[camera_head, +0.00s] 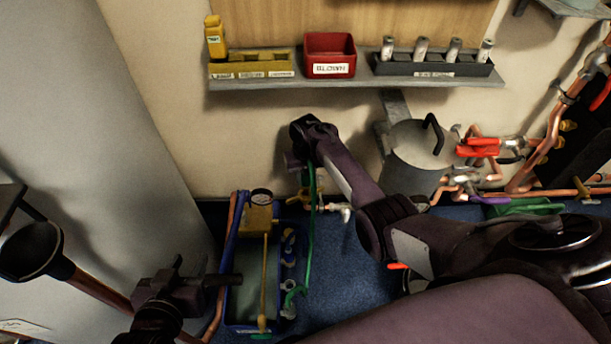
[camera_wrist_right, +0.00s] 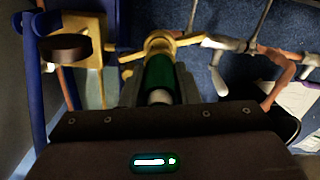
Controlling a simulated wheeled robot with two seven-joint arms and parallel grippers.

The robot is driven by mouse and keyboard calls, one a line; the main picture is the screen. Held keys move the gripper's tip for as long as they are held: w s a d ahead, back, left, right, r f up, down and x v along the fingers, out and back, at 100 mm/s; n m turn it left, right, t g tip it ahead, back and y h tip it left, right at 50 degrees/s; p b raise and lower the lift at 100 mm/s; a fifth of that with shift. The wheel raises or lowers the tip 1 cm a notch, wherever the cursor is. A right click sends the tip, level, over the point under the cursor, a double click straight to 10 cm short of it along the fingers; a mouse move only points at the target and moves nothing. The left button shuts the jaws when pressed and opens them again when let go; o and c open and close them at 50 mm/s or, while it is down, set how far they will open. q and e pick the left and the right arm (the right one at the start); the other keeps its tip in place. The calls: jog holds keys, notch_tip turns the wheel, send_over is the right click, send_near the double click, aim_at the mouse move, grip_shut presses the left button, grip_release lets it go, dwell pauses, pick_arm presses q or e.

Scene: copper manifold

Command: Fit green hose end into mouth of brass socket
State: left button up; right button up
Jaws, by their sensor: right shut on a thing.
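The green hose (camera_head: 310,232) hangs from my right gripper (camera_head: 306,172) and runs down to the right side of the blue crate. In the right wrist view, my right gripper (camera_wrist_right: 160,92) is shut on the green hose end (camera_wrist_right: 159,72). The brass socket (camera_wrist_right: 159,42) is directly beyond the hose end, in line with it. The two look touching or very close; I cannot tell whether the end is inside the mouth. The brass socket also shows below the gripper in the head view (camera_head: 303,197).
The blue crate (camera_head: 231,322) holds a yellow gauge pump (camera_head: 259,219) and fittings. A grey cylinder tank (camera_head: 416,165) stands right of my right gripper. A shelf (camera_head: 365,82) with a red bin (camera_head: 330,55) is above. Copper pipes (camera_head: 556,120) and red valve handles (camera_head: 478,147) are at right.

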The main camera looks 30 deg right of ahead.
aim_at(306, 185)
jog(key=shift+f+b, duration=0.35)
jog(key=shift+f, duration=0.1)
jog(key=shift+f+b, duration=0.3)
jog(key=shift+f, duration=0.4)
jog(key=shift+f+b, duration=0.25)
jog(key=shift+b, duration=0.2)
pick_arm(q)
jog(key=w+r+t+h, duration=0.3)
jog(key=r+t, duration=0.5)
jog(key=r, duration=0.9)
jog(key=shift+w+t, duration=0.3)
jog(key=shift+w, duration=0.35)
jog(key=shift+s+f, duration=0.1)
jog(key=shift+f, duration=0.1)
dwell(0.4)
jog(key=shift+f+b, duration=0.5)
pick_arm(e)
jog(key=shift+f, duration=0.75)
